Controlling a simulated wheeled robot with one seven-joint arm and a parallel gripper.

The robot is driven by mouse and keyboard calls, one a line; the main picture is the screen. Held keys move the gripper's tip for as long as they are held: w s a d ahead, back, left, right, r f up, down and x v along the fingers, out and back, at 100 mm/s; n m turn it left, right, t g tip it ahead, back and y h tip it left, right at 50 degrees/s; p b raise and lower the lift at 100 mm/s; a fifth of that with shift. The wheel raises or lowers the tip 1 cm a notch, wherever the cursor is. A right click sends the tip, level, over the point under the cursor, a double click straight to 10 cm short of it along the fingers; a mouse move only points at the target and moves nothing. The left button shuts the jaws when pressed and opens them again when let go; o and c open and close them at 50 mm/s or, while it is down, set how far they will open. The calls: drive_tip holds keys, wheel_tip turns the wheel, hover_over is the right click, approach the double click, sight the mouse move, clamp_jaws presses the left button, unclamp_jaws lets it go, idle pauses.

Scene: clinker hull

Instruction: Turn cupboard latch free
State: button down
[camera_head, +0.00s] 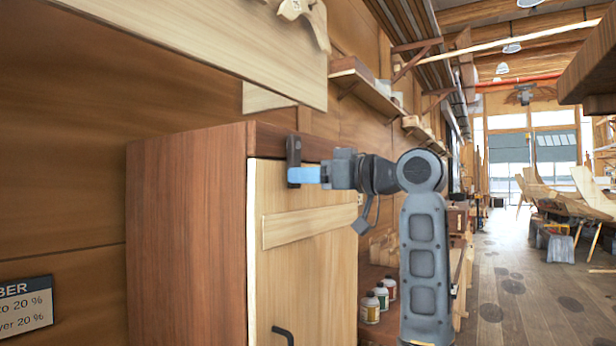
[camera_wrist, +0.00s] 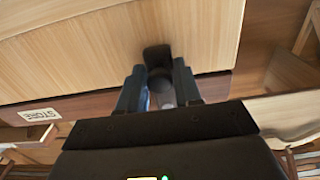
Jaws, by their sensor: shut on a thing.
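The cupboard (camera_head: 190,230) has dark red-brown sides and a pale wooden door (camera_head: 310,285) with a diagonal batten. A dark latch (camera_head: 293,150) sits at the top edge of the door and looks upright in the head view. My gripper (camera_head: 303,175) reaches it from the right, with blue fingers at its lower part. In the wrist view my gripper (camera_wrist: 160,88) has its two fingers on either side of the dark latch (camera_wrist: 157,57), shut on it. The fingers hide part of the latch. A dark door handle (camera_head: 283,334) shows lower on the door. The door looks shut.
A pale wooden board (camera_head: 200,40) hangs on the wall above the cupboard. A wall shelf (camera_head: 365,85) runs behind. Open wooden floor (camera_head: 510,300) lies at the right.

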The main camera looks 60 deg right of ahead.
drive_tip(key=shift+d, duration=0.1)
drive_tip(key=d+r+n+b, duration=0.1)
drive_tip(key=n+b, duration=0.1)
drive_tip(key=n, duration=0.2)
drive_tip(key=d+r+n+b, duration=0.1)
drive_tip(key=d+n+b, duration=0.1)
drive_tip(key=n, duration=0.3)
drive_tip(key=d+r+n+b, duration=0.1)
drive_tip(key=d+n+b, duration=0.1)
drive_tip(key=n+b, duration=0.1)
drive_tip(key=shift+d+r+n+b, duration=0.15)
drive_tip(key=shift+r+n+b, duration=0.15)
drive_tip(key=shift+n, duration=0.4)
drive_tip(key=shift+d+r+n+b, duration=0.15)
drive_tip(key=shift+r+n, duration=0.2)
drive_tip(key=shift+n, duration=0.4)
drive_tip(key=shift+r+n+b, duration=0.2)
drive_tip(key=shift+r+n, duration=0.2)
drive_tip(key=shift+n, duration=0.4)
drive_tip(key=shift+d+r+n+b, duration=0.15)
drive_tip(key=shift+r+n, duration=0.2)
drive_tip(key=shift+n, duration=0.4)
drive_tip(key=shift+a+r, duration=0.1)
drive_tip(key=c, duration=1)
unclamp_jaws()
drive_tip(key=shift+o, duration=0.2)
